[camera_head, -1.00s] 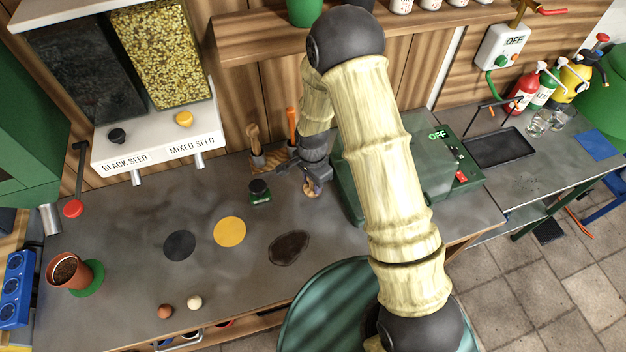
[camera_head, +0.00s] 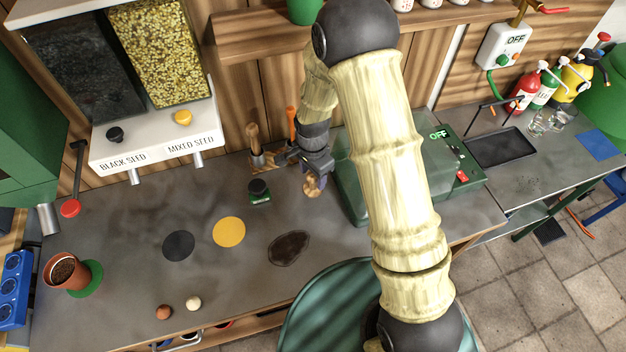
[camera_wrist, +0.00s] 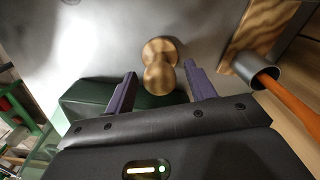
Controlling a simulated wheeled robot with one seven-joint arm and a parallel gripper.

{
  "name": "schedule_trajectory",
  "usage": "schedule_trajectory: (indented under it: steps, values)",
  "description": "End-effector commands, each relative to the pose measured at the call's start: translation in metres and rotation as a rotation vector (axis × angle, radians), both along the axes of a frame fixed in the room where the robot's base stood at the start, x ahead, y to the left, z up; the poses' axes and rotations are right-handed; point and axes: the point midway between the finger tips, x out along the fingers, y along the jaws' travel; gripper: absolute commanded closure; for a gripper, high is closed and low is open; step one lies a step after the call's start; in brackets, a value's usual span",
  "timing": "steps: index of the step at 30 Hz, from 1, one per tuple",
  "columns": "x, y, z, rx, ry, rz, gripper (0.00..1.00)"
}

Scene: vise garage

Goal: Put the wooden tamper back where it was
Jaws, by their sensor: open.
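The wooden tamper (camera_head: 311,190), pale with rounded ends, is on the grey bench beside the green machine, partly hidden by my gripper (camera_head: 316,170) in the head view. In the wrist view the tamper (camera_wrist: 159,62) shows as two round wooden knobs, one nearer the camera. My gripper (camera_wrist: 160,88) is open there, with one purple finger on each side of the tamper's near knob. I see no grip on it. A wooden holder block (camera_head: 270,160) stands against the back wall, left of my gripper. It carries a wooden-handled tool (camera_head: 253,136) and an orange-handled tool (camera_head: 291,122).
The green machine (camera_head: 350,190) with a clear cover is close right of my gripper. A small dark-green stamp-like object (camera_head: 259,190) stands to the left. Black (camera_head: 179,246) and yellow (camera_head: 229,232) discs and a soil patch (camera_head: 289,248) lie in front. The bench front is mostly clear.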

Motion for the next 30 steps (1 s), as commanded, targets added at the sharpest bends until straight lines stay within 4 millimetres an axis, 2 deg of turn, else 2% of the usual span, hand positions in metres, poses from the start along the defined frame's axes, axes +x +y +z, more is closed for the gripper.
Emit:
schedule_trajectory:
  steps: [9,15,30]
  values:
    - [0.0,0.001,0.053,0.001,-0.004,0.002,0.45]
    - [0.0,0.001,0.079,0.0,-0.002,0.0,0.45]
    - [0.0,0.0,0.084,0.0,0.001,0.0,0.45]
